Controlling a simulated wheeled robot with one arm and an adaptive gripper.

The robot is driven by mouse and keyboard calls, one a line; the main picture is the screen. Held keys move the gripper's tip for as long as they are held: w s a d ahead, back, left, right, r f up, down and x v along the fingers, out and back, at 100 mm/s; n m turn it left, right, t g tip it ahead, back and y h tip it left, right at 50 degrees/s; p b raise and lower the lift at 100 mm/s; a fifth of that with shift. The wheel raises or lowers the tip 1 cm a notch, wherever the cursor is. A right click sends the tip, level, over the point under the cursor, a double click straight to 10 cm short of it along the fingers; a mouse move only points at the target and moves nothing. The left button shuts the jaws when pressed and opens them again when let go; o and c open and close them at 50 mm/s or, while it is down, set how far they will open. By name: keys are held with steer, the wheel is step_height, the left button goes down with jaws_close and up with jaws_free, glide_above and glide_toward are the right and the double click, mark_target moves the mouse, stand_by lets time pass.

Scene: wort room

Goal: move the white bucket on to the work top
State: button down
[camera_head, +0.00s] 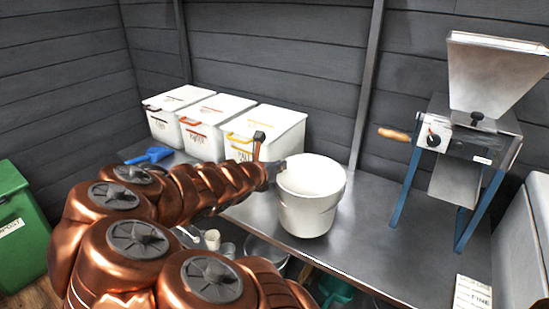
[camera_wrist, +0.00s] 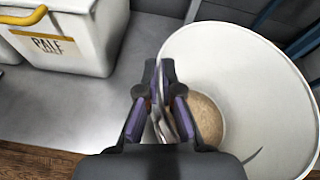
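The white bucket (camera_head: 311,205) is upright at the work top (camera_head: 375,240), near its front edge in the head view. I cannot tell whether its base touches the steel or hangs just above it. My gripper (camera_head: 276,172) is at the left side of its rim. In the wrist view the fingers of my gripper (camera_wrist: 160,105) are closed about the rim, with a thin pale piece between them. The bucket (camera_wrist: 272,105) fills the right side there, with tan, grain-like contents at the bottom. My arm hides part of the work top's front left.
White lidded bins (camera_head: 267,132) line the back left, with a blue scoop (camera_head: 150,154) beside them. A mill with blue legs (camera_head: 470,130) stands right of the bucket. Bare steel lies between. Small jugs (camera_head: 212,240) and a pan (camera_head: 265,252) sit lower, in front. A green bin (camera_head: 22,225) is at left.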

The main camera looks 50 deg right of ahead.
steer(key=w+d+f+b, duration=0.1)
steer(key=w+d+f, duration=0.1)
steer(key=d, duration=0.3)
steer(key=w+d+f+b, duration=0.1)
steer(key=w+d+f, duration=0.1)
steer(key=w+d, duration=0.2)
steer(key=shift+w+d+f, duration=0.4)
steer(key=shift+d, duration=0.6)
steer(key=shift+f+b, duration=0.1)
steer(key=shift+b, duration=0.2)
steer(key=c, duration=1.3)
jaws_free()
steer(key=shift+p+v, duration=1.7)
steer(key=shift+v, duration=4.4)
